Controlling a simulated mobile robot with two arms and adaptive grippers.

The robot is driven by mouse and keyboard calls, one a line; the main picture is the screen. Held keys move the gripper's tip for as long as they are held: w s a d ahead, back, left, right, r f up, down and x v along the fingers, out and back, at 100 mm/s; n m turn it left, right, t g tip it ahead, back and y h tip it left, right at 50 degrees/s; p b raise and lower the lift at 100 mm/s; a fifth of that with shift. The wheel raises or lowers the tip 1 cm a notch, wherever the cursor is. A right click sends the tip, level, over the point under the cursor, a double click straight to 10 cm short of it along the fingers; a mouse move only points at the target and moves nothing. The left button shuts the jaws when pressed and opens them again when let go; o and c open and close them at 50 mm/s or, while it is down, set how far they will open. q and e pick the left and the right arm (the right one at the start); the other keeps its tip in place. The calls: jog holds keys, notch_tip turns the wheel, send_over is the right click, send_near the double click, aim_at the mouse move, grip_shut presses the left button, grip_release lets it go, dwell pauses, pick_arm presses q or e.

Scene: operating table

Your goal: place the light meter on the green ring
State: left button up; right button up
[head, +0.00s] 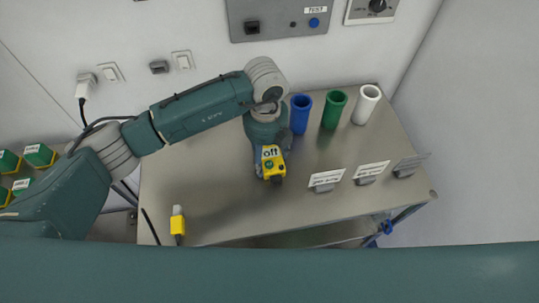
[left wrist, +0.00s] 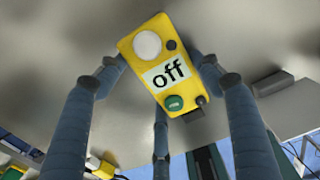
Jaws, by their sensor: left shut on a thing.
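The light meter (head: 271,160) appears to be the yellow box with an "off" label. In the left wrist view the box (left wrist: 166,72) shows a white round disc, a green button and a small dark knob. My left gripper (head: 270,165) is shut on it, with blue-grey fingers at its sides; whether it touches the table cannot be told. The fingers (left wrist: 160,85) also show in the left wrist view. No flat green ring is visible; a hollow green cylinder (head: 334,109) stands at the back of the table, to the right of the gripper. My right gripper is out of view.
A blue cylinder (head: 300,114) and a white cylinder (head: 366,104) flank the green one on the metal table (head: 220,215). Several label holders (head: 328,181) stand along the right front. A yellow-and-white item (head: 178,222) lies at the front left. Green boxes (head: 38,155) are at far left.

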aim_at(266, 155)
pick_arm(q)
notch_tip(266, 155, up, 20)
jog(key=b, duration=0.4)
